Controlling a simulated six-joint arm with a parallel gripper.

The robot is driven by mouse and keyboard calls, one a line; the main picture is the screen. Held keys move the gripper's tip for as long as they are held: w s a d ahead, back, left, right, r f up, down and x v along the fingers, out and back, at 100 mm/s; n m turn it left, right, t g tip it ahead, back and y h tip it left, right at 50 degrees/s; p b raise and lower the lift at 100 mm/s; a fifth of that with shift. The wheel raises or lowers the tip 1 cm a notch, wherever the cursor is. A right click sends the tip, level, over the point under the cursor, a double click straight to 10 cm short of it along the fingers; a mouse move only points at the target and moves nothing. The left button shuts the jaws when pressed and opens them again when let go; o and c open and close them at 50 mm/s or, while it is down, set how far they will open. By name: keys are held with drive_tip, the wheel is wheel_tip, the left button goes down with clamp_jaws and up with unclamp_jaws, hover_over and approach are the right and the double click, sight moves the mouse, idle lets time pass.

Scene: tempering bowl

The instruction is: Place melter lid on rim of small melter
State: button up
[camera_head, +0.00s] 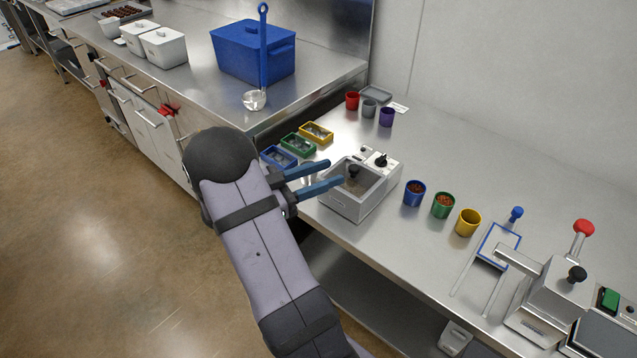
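The small melter (343,202) is a grey rectangular box with a dial panel on its back right, standing near the counter's left front edge. A black knob (353,171) shows at its top opening, over a grey-brown surface. This looks like the melter lid lying at or inside the rim, but I cannot tell how it is seated. My gripper (337,173) has two blue fingers spread apart, pointing right at the melter's left side. The fingertips are close to the knob, with nothing visible between them. The fingers hide part of the melter's left rim.
Blue, green and yellow trays (317,133) stand behind the melter. Blue, green and yellow cups (442,205) stand to its right. A larger machine (560,290) with a red-knobbed lever is at far right. A flat grey piece (376,94) lies by the back cups.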

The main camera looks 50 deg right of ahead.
drive_tip(key=w+a+f+n+t+y, duration=0.1)
drive_tip(key=w+a+n+t, duration=0.15)
drive_tip(key=w+t, duration=0.4)
drive_tip(key=w+a+f+n+t+y, duration=0.1)
drive_tip(key=w+n+t+y, duration=0.15)
drive_tip(key=w+t, duration=0.4)
drive_tip(key=w+a+f+n+t+y, duration=0.1)
drive_tip(key=w+a+n+t+y, duration=0.2)
drive_tip(key=a, duration=0.4)
drive_tip(key=w+a+f+n+y, duration=0.1)
drive_tip(key=w+a+n+y, duration=0.35)
drive_tip(key=a, duration=0.25)
drive_tip(key=s+a+f+n+g+y, duration=0.1)
drive_tip(key=s+a+f+n+y, duration=0.2)
drive_tip(key=a, duration=0.7)
drive_tip(key=s+a+f+n+g+y, duration=0.1)
drive_tip(key=s+a+n+g, duration=0.2)
drive_tip(key=s, duration=0.9)
drive_tip(key=s+a+f+n+g+y, duration=0.1)
drive_tip(key=s+a+n+g, duration=0.2)
drive_tip(key=s, duration=0.8)
drive_tip(key=shift+s+a+f+n+g+y, duration=0.15)
drive_tip(key=shift+s+f+n+g+y, duration=0.25)
drive_tip(key=shift+g, duration=0.7)
